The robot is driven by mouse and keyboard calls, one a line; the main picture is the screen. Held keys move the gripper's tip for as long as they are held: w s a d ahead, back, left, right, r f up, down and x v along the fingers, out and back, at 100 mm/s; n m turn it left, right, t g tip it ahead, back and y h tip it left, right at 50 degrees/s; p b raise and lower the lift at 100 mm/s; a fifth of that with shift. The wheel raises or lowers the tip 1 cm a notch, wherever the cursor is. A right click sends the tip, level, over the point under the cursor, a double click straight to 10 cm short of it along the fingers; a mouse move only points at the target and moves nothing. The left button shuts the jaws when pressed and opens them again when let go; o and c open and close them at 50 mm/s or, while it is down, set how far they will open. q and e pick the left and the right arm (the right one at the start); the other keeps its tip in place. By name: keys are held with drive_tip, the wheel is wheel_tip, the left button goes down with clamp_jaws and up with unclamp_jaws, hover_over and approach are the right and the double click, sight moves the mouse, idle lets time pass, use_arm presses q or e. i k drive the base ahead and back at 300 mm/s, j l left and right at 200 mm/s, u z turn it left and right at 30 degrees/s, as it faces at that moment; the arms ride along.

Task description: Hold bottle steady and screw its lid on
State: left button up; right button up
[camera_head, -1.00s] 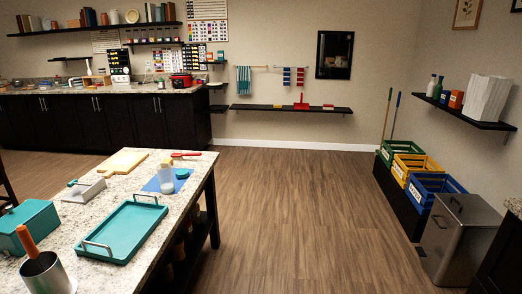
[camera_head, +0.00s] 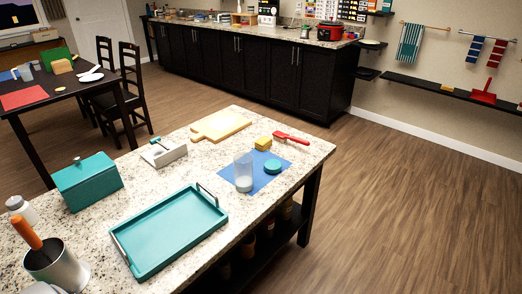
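A clear bottle (camera_head: 243,172) with whitish contents at its bottom stands upright and open on a blue mat (camera_head: 262,182) on the granite-topped table. A teal round lid (camera_head: 272,167) lies on the same mat, just right of the bottle and apart from it. Neither of my grippers shows in this view.
The table (camera_head: 205,166) also holds a teal tray (camera_head: 168,236), a teal box (camera_head: 88,184), a metal container with an orange-handled tool (camera_head: 58,268), a cutting board (camera_head: 220,125), a yellow sponge (camera_head: 263,143) and a red brush (camera_head: 291,138). Open floor (camera_head: 400,200) lies to the right.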

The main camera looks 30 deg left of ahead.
sight(243, 161)
drive_tip(key=i+l+u, duration=0.3)
drive_tip(key=i+u, duration=0.15)
drive_tip(key=i, duration=0.15)
drive_tip(key=i+l+u, duration=0.45)
drive_tip(key=i, duration=0.1)
